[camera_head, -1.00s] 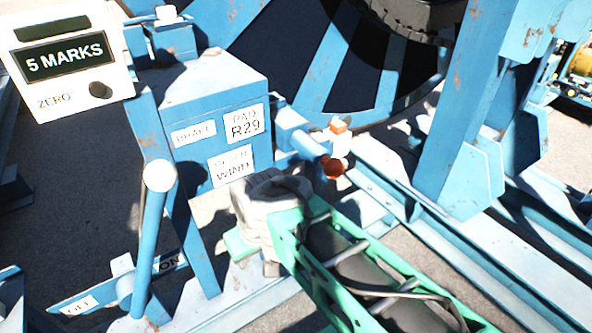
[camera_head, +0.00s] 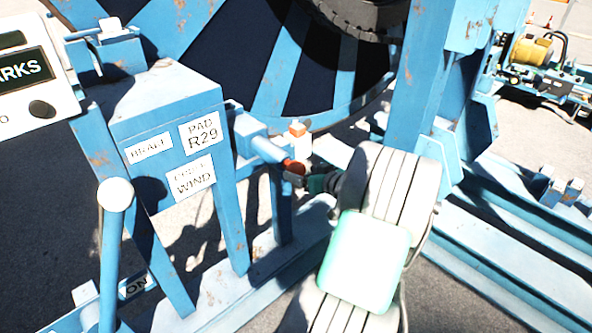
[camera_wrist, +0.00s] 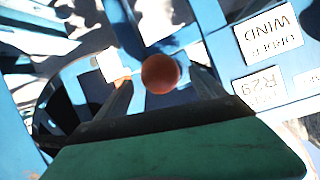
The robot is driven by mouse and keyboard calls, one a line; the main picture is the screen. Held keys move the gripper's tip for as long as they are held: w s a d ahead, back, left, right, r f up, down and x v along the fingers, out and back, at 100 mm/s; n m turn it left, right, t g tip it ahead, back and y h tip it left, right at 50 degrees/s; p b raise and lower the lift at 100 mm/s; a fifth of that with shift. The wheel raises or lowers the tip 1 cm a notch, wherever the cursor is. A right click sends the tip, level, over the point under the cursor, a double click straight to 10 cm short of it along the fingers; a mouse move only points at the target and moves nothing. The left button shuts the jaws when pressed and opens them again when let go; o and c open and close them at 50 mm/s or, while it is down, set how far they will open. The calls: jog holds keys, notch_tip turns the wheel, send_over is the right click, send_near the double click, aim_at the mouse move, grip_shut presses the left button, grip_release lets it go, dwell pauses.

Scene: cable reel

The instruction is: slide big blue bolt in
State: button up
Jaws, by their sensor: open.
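The big blue bolt (camera_head: 262,146) is a thick blue cylinder sticking out of the right side of the blue brake box (camera_head: 165,115). Its end carries a red-brown ball knob (camera_head: 294,167), with a white and orange piece (camera_head: 298,130) beside it. My gripper (camera_head: 297,180) comes in from the right, its tip at the knob. In the wrist view the round knob (camera_wrist: 160,74) appears between the two open fingers, one on each side. I cannot tell whether they touch it. The bolt's inner end is hidden in the box.
A white-topped lever (camera_head: 115,195) stands at the left front. The counter box (camera_head: 30,75) is at the upper left. The large reel (camera_head: 300,60) is behind, and a blue upright (camera_head: 412,75) stands right of the bolt. Blue rails (camera_head: 500,280) run along the right.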

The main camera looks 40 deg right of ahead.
jog(key=x, duration=0.4)
jog(key=shift+w+f, duration=0.1)
jog(key=shift+w, duration=0.15)
jog(key=shift+c, duration=0.4)
grip_shut()
